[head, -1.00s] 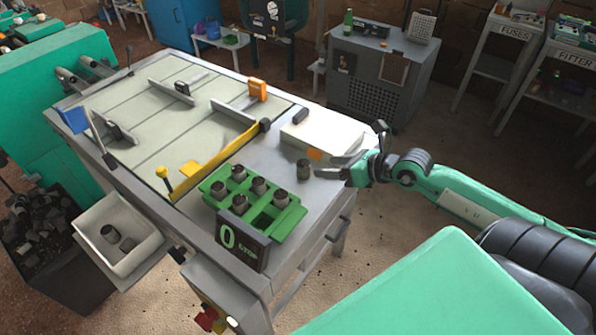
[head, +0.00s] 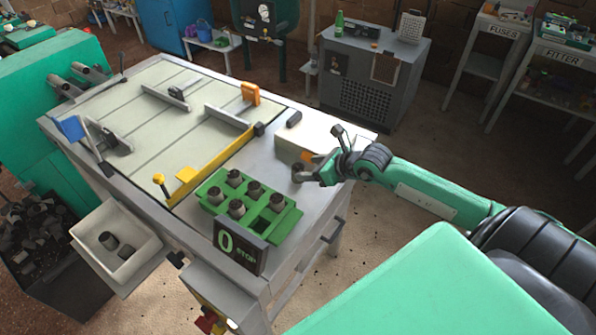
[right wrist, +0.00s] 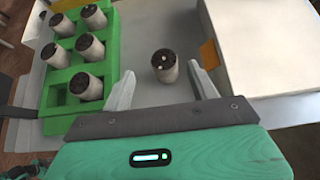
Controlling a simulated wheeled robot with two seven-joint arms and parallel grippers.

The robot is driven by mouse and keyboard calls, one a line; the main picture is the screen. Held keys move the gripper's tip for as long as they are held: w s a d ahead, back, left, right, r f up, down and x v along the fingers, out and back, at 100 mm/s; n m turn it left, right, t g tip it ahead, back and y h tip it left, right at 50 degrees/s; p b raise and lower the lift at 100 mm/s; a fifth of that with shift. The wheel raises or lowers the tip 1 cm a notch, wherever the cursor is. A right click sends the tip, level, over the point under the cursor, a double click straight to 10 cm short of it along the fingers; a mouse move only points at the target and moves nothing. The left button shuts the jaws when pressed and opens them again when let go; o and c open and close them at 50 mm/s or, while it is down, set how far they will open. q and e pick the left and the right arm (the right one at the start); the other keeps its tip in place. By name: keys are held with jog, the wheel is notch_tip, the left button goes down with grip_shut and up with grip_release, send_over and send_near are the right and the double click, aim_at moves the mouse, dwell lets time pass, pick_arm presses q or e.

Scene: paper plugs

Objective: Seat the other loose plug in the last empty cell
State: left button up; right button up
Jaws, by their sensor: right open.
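The loose plug (right wrist: 164,66), a pale cylinder with a dark top, stands upright on the grey tabletop. It also shows in the head view (head: 297,174). My right gripper (right wrist: 163,86) is open, with its fingers on either side of the plug's near side and gaps visible in the wrist view. In the head view the right gripper (head: 309,169) partly hides the plug. The green rack (head: 286,224), left of the gripper, holds several upright plugs and has one empty cell (head: 258,226) at its front. My left gripper is out of view.
A white block (head: 322,135) with an orange tag lies just behind the gripper. A yellow rail (head: 215,167) runs beside the rack. A white bin (head: 143,262) with loose plugs hangs at the left.

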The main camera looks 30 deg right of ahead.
aim_at(298, 167)
jog(key=shift+w+a+f, duration=0.15)
jog(key=shift+w+f, duration=0.1)
jog(key=shift+w, duration=0.1)
jog(key=shift+w+f+p, duration=0.15)
jog(key=shift+w+p, duration=0.35)
jog(key=shift+p, duration=0.05)
jog(key=p+x, duration=0.1)
jog(key=x, duration=0.2)
jog(key=shift+w+f, duration=0.1)
jog(key=shift+f, duration=0.05)
jog(key=shift+w+f+p, duration=0.3)
jog(key=shift+f, duration=0.05)
jog(key=c, duration=1.1)
jog(key=shift+o, duration=0.2)
